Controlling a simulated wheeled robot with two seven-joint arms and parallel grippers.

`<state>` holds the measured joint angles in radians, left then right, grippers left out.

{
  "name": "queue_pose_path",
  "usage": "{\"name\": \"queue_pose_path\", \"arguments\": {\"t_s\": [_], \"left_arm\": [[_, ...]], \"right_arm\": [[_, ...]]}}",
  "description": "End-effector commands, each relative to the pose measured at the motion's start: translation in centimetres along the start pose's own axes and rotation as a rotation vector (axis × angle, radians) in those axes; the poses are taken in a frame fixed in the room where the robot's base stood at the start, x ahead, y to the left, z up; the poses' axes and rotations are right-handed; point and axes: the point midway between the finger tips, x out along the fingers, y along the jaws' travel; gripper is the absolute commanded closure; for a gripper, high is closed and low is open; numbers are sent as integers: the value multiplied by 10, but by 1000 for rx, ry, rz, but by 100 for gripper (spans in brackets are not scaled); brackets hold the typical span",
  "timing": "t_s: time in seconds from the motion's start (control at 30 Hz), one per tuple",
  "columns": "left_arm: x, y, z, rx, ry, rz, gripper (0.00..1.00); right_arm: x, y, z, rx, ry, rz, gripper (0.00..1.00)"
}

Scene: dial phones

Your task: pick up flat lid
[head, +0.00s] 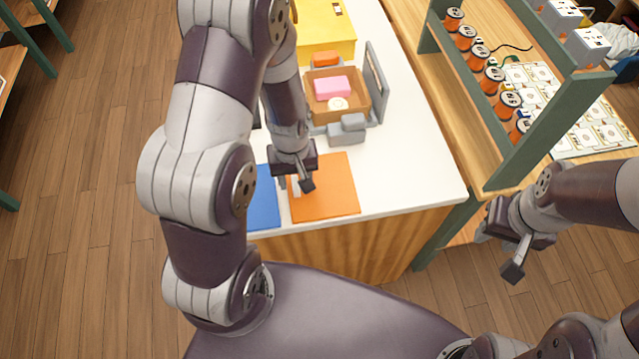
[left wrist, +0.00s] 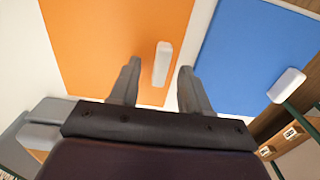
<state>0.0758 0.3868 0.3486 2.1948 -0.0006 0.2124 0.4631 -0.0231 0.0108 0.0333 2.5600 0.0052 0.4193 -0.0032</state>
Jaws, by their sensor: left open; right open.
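A flat orange panel (head: 335,188) with a white bar handle lies near the front edge of the white table. In the left wrist view the orange panel (left wrist: 110,40) fills the upper left, and its handle (left wrist: 162,63) shows between my fingers. A flat blue panel (head: 264,205) lies to its left; the blue panel (left wrist: 255,60) has a white handle (left wrist: 287,85) too. My left gripper (head: 296,186) is open and empty over the orange panel's left part; it also shows in the left wrist view (left wrist: 158,70). My right gripper (head: 498,250) is open and empty, away from the table.
Behind the panels stands a brown box (head: 353,103) with pink and cream items inside, held among grey blocks (head: 347,131). A yellow box (head: 325,30) is further back. The white table (head: 410,150) is clear on the right.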

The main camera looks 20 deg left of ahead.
Motion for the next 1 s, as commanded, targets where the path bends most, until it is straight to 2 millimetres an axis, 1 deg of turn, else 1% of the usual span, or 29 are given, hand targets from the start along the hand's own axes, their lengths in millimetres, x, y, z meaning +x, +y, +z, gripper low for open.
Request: {"name": "queue_pose_path", "arguments": {"t_s": [0.07, 0.23, 0.27, 0.3, 0.4, 0.77, 0.87, 0.97, 1.0], "left_arm": [[6, 0, 0, 0, 0, 0, 53], [6, 0, 0, 0, 1, 1, 53], [6, 0, 0, 0, 1, 1, 56], [6, 0, 0, 0, 1, 1, 69], [6, 0, 0, 0, 1, 0, 100], [3, 0, 0, 0, 2, 1, 100], [-5, 0, -1, 0, 3, 2, 100], [-21, 1, -2, 0, 6, 3, 100], [-29, 1, -2, 0, 7, 3, 100]], "right_arm": [[1, 0, 0, 0, 0, 0, 57], [0, 0, 0, 0, 0, 0, 57], [0, 0, 0, 0, 0, 0, 57], [0, 0, 0, 0, 0, 0, 57], [0, 0, 0, 0, 0, 0, 57], [0, 0, 0, 0, 0, 0, 57], [0, 0, 0, 0, 0, 0, 57], [-1, 0, 0, 0, 0, 0, 57], [-2, 0, 0, 0, 0, 0, 57]]}}
